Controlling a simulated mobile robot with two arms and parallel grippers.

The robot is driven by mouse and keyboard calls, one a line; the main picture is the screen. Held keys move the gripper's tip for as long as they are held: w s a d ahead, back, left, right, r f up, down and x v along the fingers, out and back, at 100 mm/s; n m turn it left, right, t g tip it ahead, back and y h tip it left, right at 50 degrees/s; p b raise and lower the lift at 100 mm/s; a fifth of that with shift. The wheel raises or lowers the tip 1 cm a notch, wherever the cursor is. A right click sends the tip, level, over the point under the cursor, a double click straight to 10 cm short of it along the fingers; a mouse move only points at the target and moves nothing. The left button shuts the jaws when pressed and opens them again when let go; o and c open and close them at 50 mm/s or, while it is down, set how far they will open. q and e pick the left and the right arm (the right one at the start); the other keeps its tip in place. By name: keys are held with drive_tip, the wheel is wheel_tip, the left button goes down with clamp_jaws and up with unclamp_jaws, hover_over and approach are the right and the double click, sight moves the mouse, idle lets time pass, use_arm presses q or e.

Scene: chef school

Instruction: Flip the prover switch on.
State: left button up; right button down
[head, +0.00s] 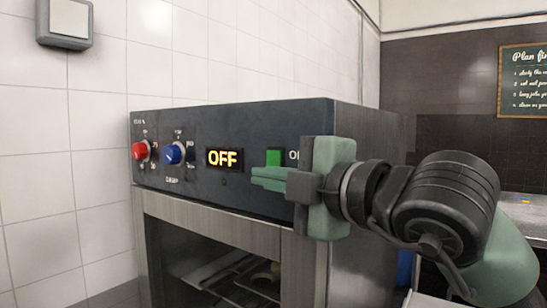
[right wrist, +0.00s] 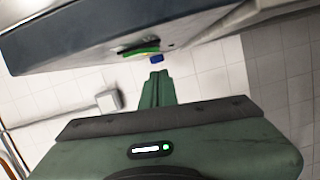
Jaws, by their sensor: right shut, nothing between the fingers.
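The prover (head: 245,118) is a dark box with a metal frame below it. Its front panel carries a lit display (head: 225,158) that reads "OFF" and a green switch (head: 274,156) to the right of it. My right gripper (head: 260,179) is shut and empty, with its green fingertips just below the switch. I cannot tell whether they touch it. In the right wrist view the shut fingers (right wrist: 157,77) point toward the panel, and the green switch (right wrist: 140,49) shows edge-on beyond them. The lettering right of the switch is partly hidden behind my gripper. My left gripper is not in view.
A red knob (head: 139,151) and a blue knob (head: 173,154) stick out at the panel's left. Metal racks (head: 225,280) show inside the open-looking or glazed front below. A white tiled wall (head: 60,190) stands behind, with a wall switch (head: 68,20) at upper left.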

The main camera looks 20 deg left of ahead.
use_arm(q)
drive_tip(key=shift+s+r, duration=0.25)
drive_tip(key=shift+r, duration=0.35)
use_arm(e)
drive_tip(key=shift+w+d+f, duration=0.1)
drive_tip(key=shift+w+d, duration=0.45)
drive_tip(key=shift+w, duration=0.25)
drive_tip(key=shift+a, duration=0.15)
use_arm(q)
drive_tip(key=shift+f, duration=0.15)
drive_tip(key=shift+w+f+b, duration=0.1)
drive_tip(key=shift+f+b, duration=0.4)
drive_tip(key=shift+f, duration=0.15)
use_arm(e)
drive_tip(key=shift+w+d+f, duration=0.1)
drive_tip(key=shift+w+d, duration=0.1)
drive_tip(key=shift+w, duration=0.05)
